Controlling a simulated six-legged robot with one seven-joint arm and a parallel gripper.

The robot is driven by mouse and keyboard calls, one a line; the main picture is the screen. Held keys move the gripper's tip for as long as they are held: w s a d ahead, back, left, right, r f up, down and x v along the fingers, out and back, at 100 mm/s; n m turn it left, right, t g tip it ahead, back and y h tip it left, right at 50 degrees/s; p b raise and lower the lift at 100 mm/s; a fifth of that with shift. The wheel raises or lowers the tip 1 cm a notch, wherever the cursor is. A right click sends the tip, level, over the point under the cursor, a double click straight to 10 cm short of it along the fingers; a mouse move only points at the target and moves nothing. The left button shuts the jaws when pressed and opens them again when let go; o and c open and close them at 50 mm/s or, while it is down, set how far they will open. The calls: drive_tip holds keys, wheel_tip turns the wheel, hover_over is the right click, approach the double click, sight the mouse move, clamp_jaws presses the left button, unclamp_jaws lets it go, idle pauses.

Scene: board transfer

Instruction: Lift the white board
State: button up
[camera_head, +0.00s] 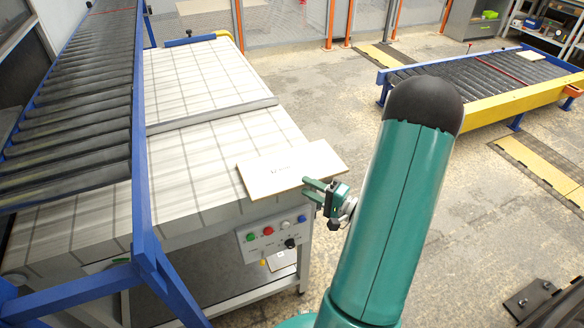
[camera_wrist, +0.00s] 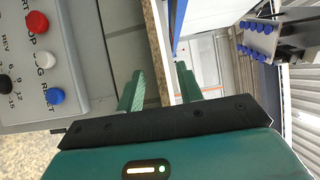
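The white board (camera_head: 285,172) lies flat at the front right corner of the tiled table (camera_head: 215,125), with part of it overhanging the table's edge. My gripper (camera_head: 309,187) is at the board's near right edge. In the wrist view the board's edge (camera_wrist: 156,45) runs as a thin strip between the two fingertips of my gripper (camera_wrist: 160,72). The fingers are apart, one on each side of the board. Gaps seem to show between the fingers and the board, so my gripper is open around it. The fingertips are partly hidden by the board in the head view.
A control panel with coloured buttons (camera_head: 272,235) is on the table's front, close to my gripper; it also shows in the wrist view (camera_wrist: 40,60). A blue-framed roller conveyor (camera_head: 75,100) stands left. Another roller conveyor (camera_head: 490,100) stands at the back right across open floor.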

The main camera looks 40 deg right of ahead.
drive_tip(key=shift+x, duration=0.95)
clamp_jaws()
drive_tip(key=shift+r, duration=0.1)
